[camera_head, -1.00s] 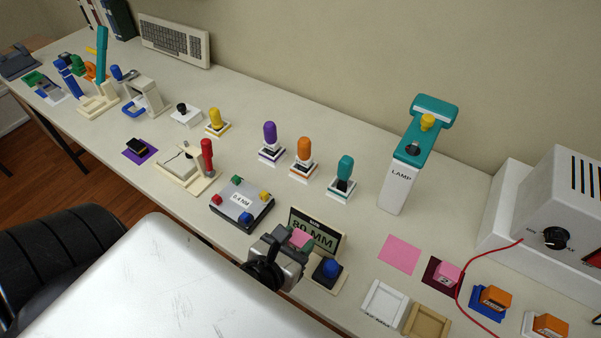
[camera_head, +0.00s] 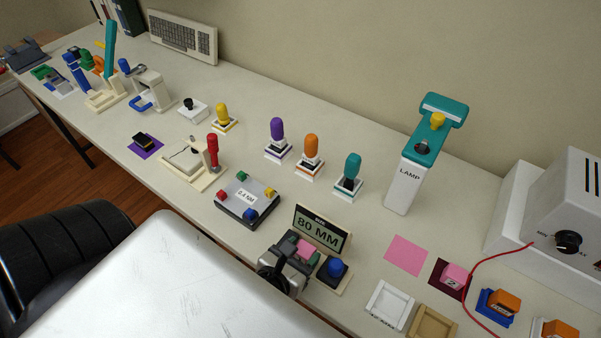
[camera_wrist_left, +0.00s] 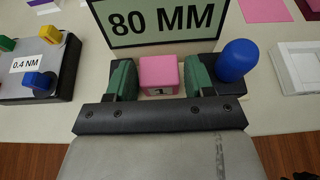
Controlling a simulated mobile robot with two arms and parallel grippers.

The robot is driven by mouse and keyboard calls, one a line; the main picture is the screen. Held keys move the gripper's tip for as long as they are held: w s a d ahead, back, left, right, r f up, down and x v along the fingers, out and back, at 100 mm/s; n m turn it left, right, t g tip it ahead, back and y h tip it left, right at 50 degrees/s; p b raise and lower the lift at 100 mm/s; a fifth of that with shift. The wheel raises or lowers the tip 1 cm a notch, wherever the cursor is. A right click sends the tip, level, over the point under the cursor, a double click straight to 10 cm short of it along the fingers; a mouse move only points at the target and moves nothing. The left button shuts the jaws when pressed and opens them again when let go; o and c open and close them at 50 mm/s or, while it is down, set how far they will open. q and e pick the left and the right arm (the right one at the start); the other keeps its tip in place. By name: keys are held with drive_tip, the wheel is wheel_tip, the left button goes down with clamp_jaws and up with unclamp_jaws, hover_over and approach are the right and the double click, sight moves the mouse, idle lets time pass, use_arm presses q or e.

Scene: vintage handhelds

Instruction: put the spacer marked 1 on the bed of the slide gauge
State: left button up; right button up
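The slide gauge (camera_head: 333,285) stands near the front edge of the bench in the head view, with an upright "80 MM" display (camera_head: 322,230) and a blue knob (camera_head: 334,267). The pink spacer marked 1 (camera_wrist_left: 159,75) is between the green fingers of my left gripper (camera_wrist_left: 161,82), low in front of the display. It also shows in the head view (camera_head: 307,249). My right gripper is not in view.
A grey box marked "0.4 NM" (camera_head: 246,201) stands left of the gauge. An empty pink mat (camera_head: 406,255), a pink block marked 2 (camera_head: 456,276), a white tray (camera_head: 390,305) and a tan tray (camera_head: 432,324) lie to the right. A red cable (camera_head: 467,300) crosses there.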

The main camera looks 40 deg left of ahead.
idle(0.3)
use_arm(q)
drive_tip(key=shift+r, duration=0.15)
drive_tip(key=shift+b+v, duration=0.75)
drive_tip(key=shift+v, duration=5.25)
drive_tip(key=s+a+f+n+g, duration=0.15)
drive_tip(key=f+n, duration=0.35)
drive_tip(key=f, duration=0.5)
drive_tip(key=s+a+f+n+g+y, duration=0.1)
drive_tip(key=a+f+n+g, duration=0.25)
drive_tip(key=f, duration=0.75)
drive_tip(key=s+a+f+n+g, duration=0.1)
drive_tip(key=a+f+n+g, duration=0.1)
drive_tip(key=f+n, duration=0.6)
drive_tip(key=s+d+f+n+g, duration=0.1)
drive_tip(key=s+f+n+g, duration=0.1)
drive_tip(key=s+f+n, duration=0.3)
drive_tip(key=s+d+f+n+g+h, duration=0.1)
drive_tip(key=s+f+n+g, duration=0.2)
drive_tip(key=f+n, duration=0.9)
drive_tip(key=shift+s+d+f+g, duration=0.3)
drive_tip(key=shift+s+f, duration=0.15)
drive_tip(key=shift+s, duration=0.45)
